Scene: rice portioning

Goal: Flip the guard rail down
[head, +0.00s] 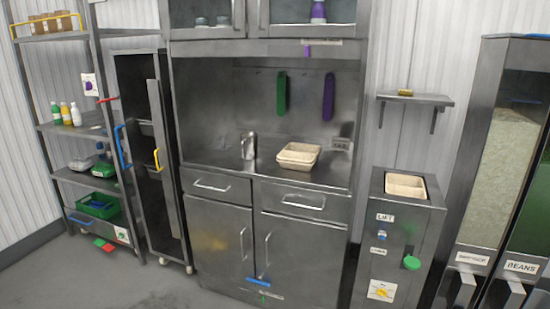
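No part is marked as the guard rail. A yellow rail (46,18) runs along the front of the top shelf of the left rack, in front of brown boxes (50,24); it looks raised above the shelf edge. Neither of my grippers is in view.
An open tall cabinet (158,150) with blue and yellow handles stands right of the rack. A steel counter (230,172) holds a metal canister (248,146) and stacked tan trays (298,155). A lift unit (393,245) and dispensers (490,170) stand right.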

